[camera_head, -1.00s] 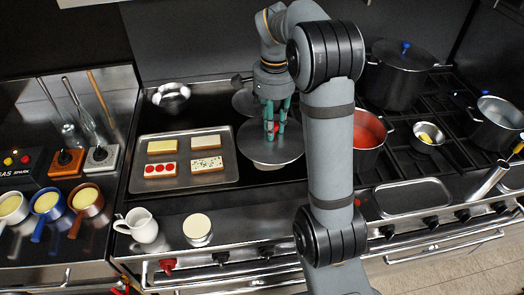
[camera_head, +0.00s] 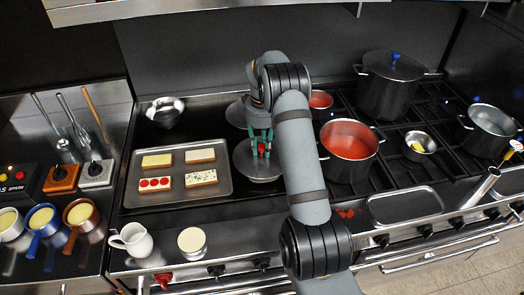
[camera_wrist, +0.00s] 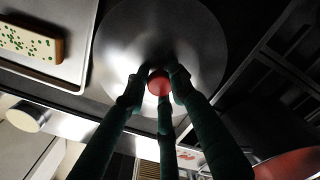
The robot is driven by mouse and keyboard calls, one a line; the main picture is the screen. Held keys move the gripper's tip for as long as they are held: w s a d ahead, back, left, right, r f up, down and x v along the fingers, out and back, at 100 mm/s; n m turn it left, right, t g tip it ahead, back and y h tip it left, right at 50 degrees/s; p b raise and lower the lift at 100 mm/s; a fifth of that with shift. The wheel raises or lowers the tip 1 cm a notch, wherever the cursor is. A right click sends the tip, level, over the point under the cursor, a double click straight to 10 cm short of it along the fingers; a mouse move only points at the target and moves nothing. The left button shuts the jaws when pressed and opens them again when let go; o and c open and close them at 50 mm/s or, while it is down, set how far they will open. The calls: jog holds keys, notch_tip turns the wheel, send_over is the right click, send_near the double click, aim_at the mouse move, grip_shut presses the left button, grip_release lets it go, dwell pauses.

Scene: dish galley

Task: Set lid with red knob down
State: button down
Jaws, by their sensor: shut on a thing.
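The round grey metal lid (camera_head: 243,162) is below my gripper (camera_head: 261,150), right of the tray of food slabs. Its red knob (camera_head: 261,148) sits between my green fingers, which are shut on it. In the wrist view the lid (camera_wrist: 205,45) looks wide and nearly level, and the fingers close around the red knob (camera_wrist: 158,83). The lid is over the dark cooktop surface. I cannot tell whether its underside touches that surface. My arm hides part of the right side.
A tray (camera_head: 228,185) with several decorated slabs lies close left of the lid. Another grey disc (camera_head: 235,113) is behind it. A pot of red liquid (camera_head: 349,140) stands to the right. A white jug (camera_head: 133,238) and a cream-topped round container (camera_head: 192,242) are in front.

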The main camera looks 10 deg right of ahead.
aim_at(262, 146)
notch_tip(262, 146, down, 2)
jog(key=shift+w+f, duration=0.1)
jog(key=shift+f, duration=0.05)
jog(key=shift+f, duration=0.1)
jog(key=shift+f, duration=0.1)
jog(key=c, duration=1.5)
grip_release()
jog(key=shift+o, duration=0.2)
notch_tip(262, 146, up, 12)
jog(key=shift+r+b, duration=0.25)
jog(key=shift+b, duration=0.05)
